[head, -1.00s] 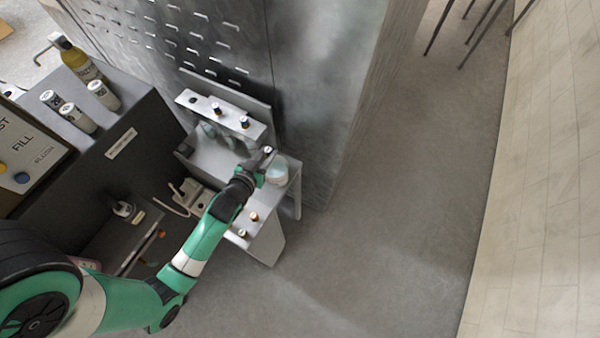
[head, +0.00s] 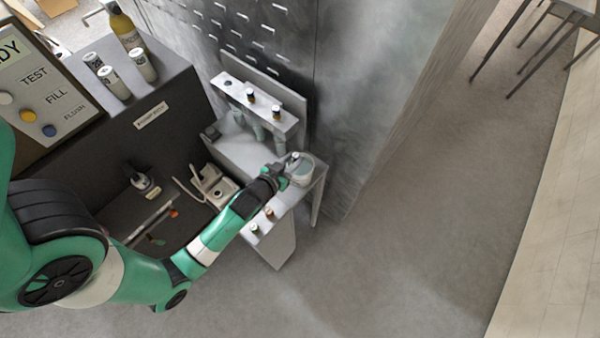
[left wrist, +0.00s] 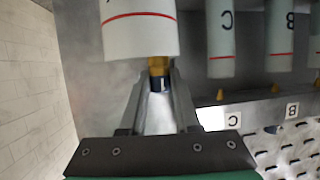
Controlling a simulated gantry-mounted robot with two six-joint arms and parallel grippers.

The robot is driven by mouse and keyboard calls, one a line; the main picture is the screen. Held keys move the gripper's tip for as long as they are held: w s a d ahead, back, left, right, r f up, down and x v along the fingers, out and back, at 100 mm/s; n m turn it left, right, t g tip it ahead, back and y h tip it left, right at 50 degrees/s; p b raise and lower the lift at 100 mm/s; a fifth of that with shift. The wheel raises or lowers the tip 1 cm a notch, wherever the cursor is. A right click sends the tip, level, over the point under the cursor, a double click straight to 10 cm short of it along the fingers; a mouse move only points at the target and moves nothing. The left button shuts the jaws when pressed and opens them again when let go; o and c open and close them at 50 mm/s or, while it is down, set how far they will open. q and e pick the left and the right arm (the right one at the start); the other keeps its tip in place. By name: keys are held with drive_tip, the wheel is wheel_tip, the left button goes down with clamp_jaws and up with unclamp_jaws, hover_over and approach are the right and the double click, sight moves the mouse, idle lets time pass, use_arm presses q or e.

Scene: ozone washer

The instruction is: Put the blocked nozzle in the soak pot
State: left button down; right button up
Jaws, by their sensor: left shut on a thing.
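My left gripper (head: 294,160) is shut on a small nozzle, with its fingers at the rim of the soak pot (head: 304,174). The pot is a pale round vessel at the right end of the grey bench. In the left wrist view, my left gripper (left wrist: 158,100) has the brass and black nozzle (left wrist: 159,74) between its fingertips. The white pot with a red line (left wrist: 140,36) is right by the nozzle's brass end. I cannot tell whether that end is inside the pot. My right gripper is not in view.
A nozzle rack (head: 258,108) with labelled tubes (left wrist: 221,35) below stands beside the pot, against a slotted metal panel (head: 250,35). A dark cabinet (head: 150,110) is at left. Floor right of the bench is clear.

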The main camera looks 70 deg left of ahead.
use_arm(q)
drive_tip(key=c, duration=0.6)
unclamp_jaws()
drive_tip(key=shift+o, duration=0.2)
drive_tip(key=p+v, duration=0.1)
drive_tip(key=v, duration=1)
drive_tip(key=shift+s+r, duration=0.2)
drive_tip(key=shift+d, duration=0.2)
